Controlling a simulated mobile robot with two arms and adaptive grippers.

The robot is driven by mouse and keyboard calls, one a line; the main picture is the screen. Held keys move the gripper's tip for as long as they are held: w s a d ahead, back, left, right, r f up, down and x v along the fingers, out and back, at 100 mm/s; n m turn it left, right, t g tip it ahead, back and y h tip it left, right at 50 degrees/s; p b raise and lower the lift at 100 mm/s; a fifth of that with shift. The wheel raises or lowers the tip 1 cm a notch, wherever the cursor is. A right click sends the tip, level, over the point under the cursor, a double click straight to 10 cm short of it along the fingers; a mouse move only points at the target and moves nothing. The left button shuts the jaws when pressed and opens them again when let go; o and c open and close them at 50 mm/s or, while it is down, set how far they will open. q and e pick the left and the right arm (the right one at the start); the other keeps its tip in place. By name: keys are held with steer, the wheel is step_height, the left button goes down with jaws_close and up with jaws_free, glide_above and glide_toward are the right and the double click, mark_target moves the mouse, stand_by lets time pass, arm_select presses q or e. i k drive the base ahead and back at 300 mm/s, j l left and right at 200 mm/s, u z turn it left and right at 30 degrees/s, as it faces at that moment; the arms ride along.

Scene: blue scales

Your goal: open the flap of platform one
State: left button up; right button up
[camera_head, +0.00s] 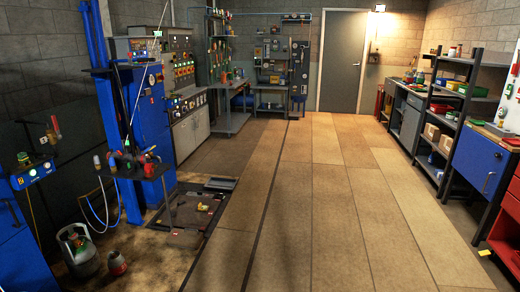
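A low, dark platform (188,222) lies in the floor at left of centre, beside the foot of a blue column machine. It has dark panels with small items on them. I cannot tell which part of it is a flap, or whether this is platform one. A tall blue scale-like machine (150,100) with a round dial stands behind it. Neither of my grippers is in view.
The tan floor (320,200) is clear from the front to the grey door (342,60). A gas cylinder (78,250) and a small red-topped can (117,263) stand at front left. Shelves (455,110) and a blue cabinet (478,165) line the right wall.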

mark_target(186, 238)
steer(key=i, duration=1.05)
steer(key=i+l+u, duration=0.15)
steer(key=i, duration=0.95)
